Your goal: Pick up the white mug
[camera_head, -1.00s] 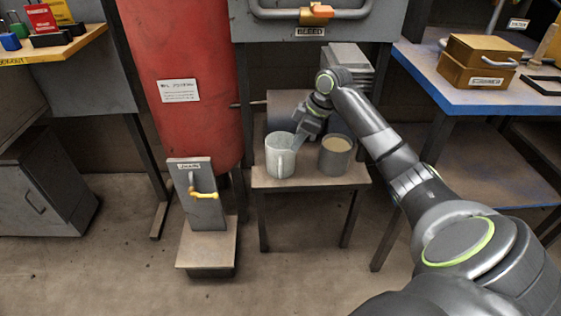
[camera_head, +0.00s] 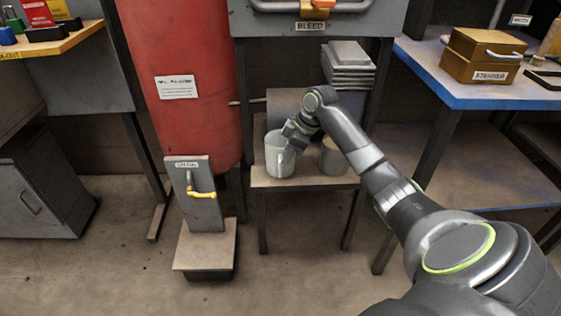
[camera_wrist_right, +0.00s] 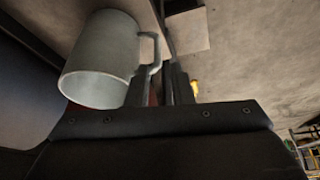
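The white mug (camera_head: 275,152) stands upright on a small low table. It also shows in the right wrist view (camera_wrist_right: 101,58), tilted by the camera angle, with its handle (camera_wrist_right: 156,50) toward my fingers. My right gripper (camera_head: 286,157) is at the mug's right side, pointing down by the handle. In the wrist view its two fingers (camera_wrist_right: 160,88) have a narrow gap between them, and the handle's lower part is at their tips. Whether they press on the handle I cannot tell. My left gripper is not in view.
A second mug (camera_head: 334,160) stands right of the white one, partly behind my arm. The small table (camera_head: 305,182) carries both. A red tank (camera_head: 195,110) and a drain valve plate (camera_head: 197,207) are at left. A blue-edged bench (camera_head: 470,97) is at right.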

